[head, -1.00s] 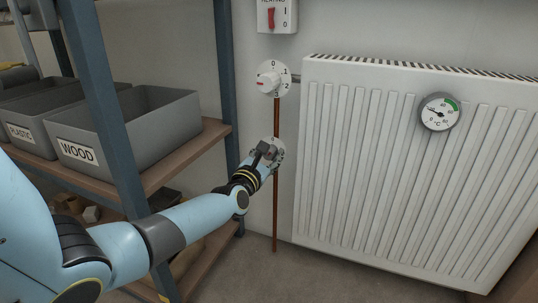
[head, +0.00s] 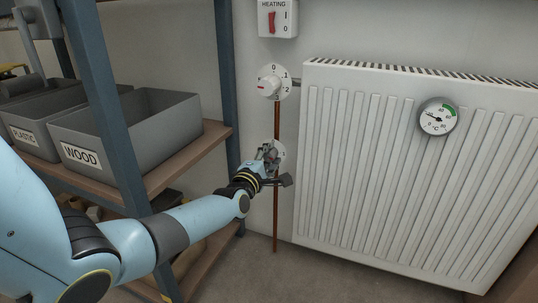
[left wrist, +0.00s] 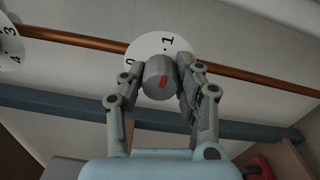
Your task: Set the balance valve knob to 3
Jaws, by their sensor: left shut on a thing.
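Two round white dials sit one above the other on the wall pipe. A 1 and part of a 0 show on the lower dial there (left wrist: 168,42). My right gripper is out of view.
A white radiator (head: 400,190) with a round gauge (head: 437,117) stands right of the pipe (head: 276,215). A heating switch (head: 277,18) is above. At left, a shelf (head: 190,155) holds grey bins, including the WOOD bin (head: 125,135), close to my left arm.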

